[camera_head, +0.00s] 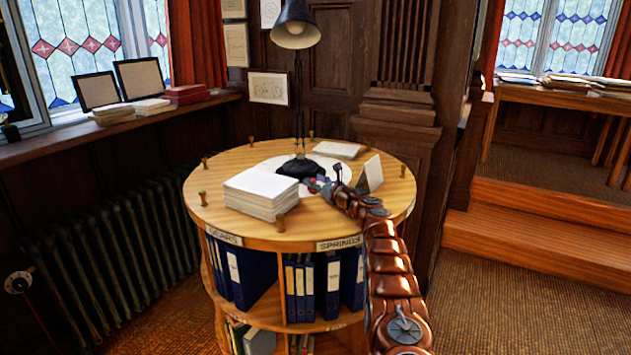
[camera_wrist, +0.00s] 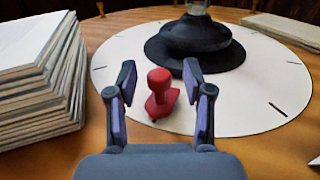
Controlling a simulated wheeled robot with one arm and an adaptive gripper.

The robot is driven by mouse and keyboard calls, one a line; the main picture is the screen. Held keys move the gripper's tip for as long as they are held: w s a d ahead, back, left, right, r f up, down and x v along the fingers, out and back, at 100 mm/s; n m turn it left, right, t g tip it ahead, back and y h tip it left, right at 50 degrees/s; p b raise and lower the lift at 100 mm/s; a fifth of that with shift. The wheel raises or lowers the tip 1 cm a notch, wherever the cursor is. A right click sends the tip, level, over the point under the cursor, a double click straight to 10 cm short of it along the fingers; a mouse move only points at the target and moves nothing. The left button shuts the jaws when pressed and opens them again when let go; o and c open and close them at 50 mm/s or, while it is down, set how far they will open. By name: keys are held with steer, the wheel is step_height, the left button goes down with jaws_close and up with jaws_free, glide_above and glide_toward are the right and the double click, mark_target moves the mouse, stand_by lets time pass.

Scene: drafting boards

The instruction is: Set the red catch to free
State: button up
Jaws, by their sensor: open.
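The red catch (camera_wrist: 160,92) has a round knob on a short post and a pointed foot. It stands at the near edge of a white disc (camera_wrist: 118,55) with dark tick marks, in the wrist view. My gripper (camera_wrist: 158,78) is open, with one finger on each side of the catch and gaps showing to both. In the head view my gripper (camera_head: 312,182) reaches over the round table, and the catch is mostly hidden by it. The catch's tip points toward the near left; no label beside it is readable.
A black lamp (camera_head: 297,165) stands on the disc just behind the catch. A paper stack (camera_head: 262,192) is close on the left. A folded card (camera_head: 370,174) stands at right, and a flat pad (camera_head: 338,150) lies behind. Short pegs edge the round table (camera_head: 228,165).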

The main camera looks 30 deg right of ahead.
jaws_close()
stand_by(0.5)
